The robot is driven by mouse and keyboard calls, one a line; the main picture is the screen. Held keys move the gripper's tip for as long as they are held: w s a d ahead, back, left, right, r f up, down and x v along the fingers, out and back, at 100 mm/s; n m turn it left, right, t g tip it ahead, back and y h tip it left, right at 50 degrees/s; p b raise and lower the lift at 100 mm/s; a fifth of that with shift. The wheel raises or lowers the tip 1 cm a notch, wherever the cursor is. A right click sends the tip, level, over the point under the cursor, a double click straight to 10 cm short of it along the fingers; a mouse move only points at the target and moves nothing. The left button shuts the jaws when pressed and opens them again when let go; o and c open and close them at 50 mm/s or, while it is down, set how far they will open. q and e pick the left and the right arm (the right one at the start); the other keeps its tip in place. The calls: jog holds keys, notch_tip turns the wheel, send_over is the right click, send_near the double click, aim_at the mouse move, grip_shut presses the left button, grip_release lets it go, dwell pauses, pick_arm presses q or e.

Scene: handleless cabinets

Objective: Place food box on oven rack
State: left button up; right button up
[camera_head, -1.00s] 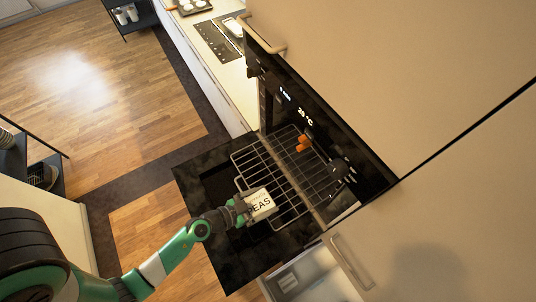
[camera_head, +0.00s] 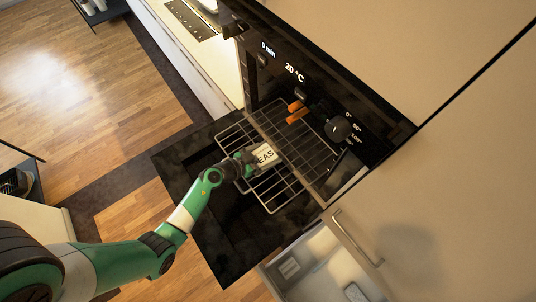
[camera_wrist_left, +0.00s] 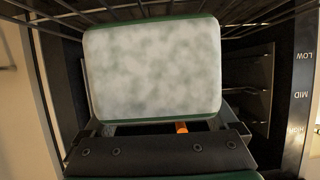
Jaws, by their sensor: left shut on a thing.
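The food box (camera_head: 265,155) is small and pale, with dark letters ending in "EAS" in the head view. My left gripper (camera_head: 252,158) is shut on it and holds it at the front of the oven opening, over the pulled-out oven rack (camera_head: 270,205) as seen from above. In the left wrist view the box (camera_wrist_left: 152,70) fills the middle, showing a mottled grey-white face with green edges. Rack wires (camera_wrist_left: 100,13) cross the top of that view. I cannot tell whether the box touches the rack. My right gripper is not in view.
The black oven door (camera_head: 185,165) is folded down. An open drawer (camera_head: 325,270) juts out at the lower right. The wood floor (camera_head: 110,130) is clear.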

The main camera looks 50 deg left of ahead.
aim_at(268, 156)
pick_arm(q)
jog(key=f+b, duration=0.3)
jog(key=f, duration=0.1)
jog(key=shift+w+a+b, duration=0.25)
jog(key=shift+b, duration=0.15)
jog(key=shift+w+r, duration=0.1)
jog(key=shift+r, duration=0.05)
jog(key=o, duration=1.4)
jog(key=shift+f, duration=0.2)
jog(key=shift+c, duration=0.2)
jog(key=shift+r, duration=0.25)
jog(key=p+v, duration=0.4)
jog(key=v, duration=0.7)
jog(key=shift+s+p, duration=0.25)
jog(key=shift+p, duration=0.1)
jog(key=shift+s+r, duration=0.1)
jog(key=shift+s, duration=0.2)
